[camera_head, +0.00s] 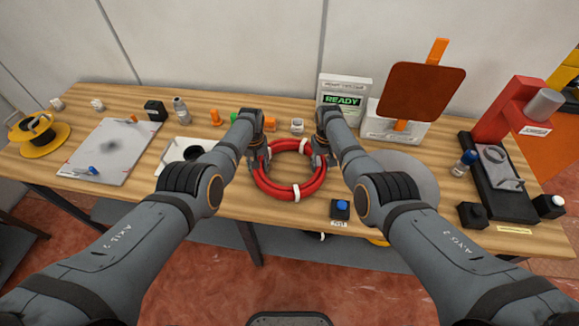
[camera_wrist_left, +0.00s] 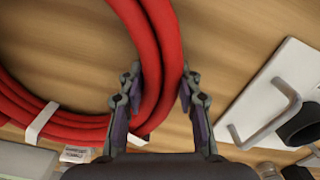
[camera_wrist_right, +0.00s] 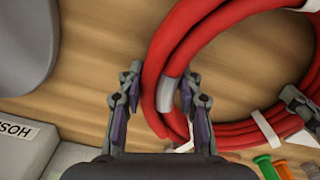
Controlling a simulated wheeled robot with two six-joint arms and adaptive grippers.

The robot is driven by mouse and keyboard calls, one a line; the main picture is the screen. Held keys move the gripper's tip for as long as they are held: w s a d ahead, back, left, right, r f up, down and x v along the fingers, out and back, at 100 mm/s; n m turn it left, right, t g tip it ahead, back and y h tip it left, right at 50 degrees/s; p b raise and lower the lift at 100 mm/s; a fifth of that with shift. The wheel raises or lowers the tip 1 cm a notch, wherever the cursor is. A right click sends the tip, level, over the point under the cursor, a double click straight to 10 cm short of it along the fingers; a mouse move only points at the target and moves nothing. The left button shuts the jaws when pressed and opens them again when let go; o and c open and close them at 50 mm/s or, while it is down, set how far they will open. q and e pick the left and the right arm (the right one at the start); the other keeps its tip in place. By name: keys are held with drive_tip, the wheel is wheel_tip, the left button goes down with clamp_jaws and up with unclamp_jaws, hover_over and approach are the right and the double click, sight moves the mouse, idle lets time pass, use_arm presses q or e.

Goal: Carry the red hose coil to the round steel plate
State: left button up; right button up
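The red hose coil (camera_head: 272,188) has white bands and lies flat in front of me at the middle of the table. My left gripper (camera_head: 256,158) is at its left side. In the left wrist view its fingers (camera_wrist_left: 161,82) press close on both sides of the red hose (camera_wrist_left: 150,40). My right gripper (camera_head: 322,155) is at the coil's right side. In the right wrist view its fingers (camera_wrist_right: 160,80) also close around the hose (camera_wrist_right: 205,28), near a pale band. The round steel plate (camera_head: 422,172) lies to the right, partly hidden by my right arm.
A blue-button box (camera_head: 340,209) stands near the front edge, between coil and plate. Behind are a READY display (camera_head: 343,92) and a white box with a brown panel (camera_head: 421,92). A red press (camera_head: 515,112) stands right. A white board (camera_head: 112,150) and yellow spool (camera_head: 38,133) lie left.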

use_arm(q)
clamp_jaws()
use_arm(e)
clamp_jaws()
drive_tip(key=shift+d, duration=0.1)
use_arm(q)
drive_tip(key=shift+w+r, duration=0.1)
drive_tip(key=shift+r, duration=0.05)
use_arm(e)
drive_tip(key=shift+w+r, duration=0.1)
drive_tip(key=shift+r, duration=0.1)
